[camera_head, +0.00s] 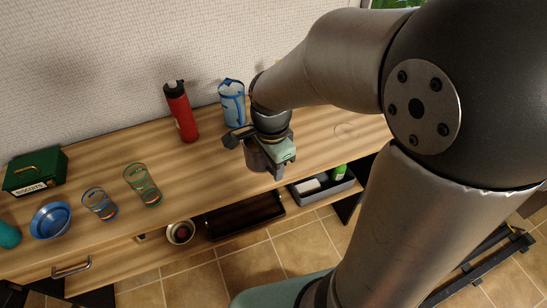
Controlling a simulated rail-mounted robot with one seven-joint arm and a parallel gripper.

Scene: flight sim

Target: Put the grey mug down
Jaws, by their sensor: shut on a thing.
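My gripper (268,160) is over the wooden counter (210,165), near its front edge, right of the red bottle. It is shut on the grey mug (255,157), which shows only in part below and left of the jaws. My wrist hides much of the mug. I cannot tell whether its base touches the counter.
A red bottle (181,112) and a blue-and-white container (232,104) stand behind. Two glasses (142,186) (100,204), a blue bowl (50,220) and a green biscuit tin (36,171) are left. Below are a dark tray (245,216) and a grey bin (323,189).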

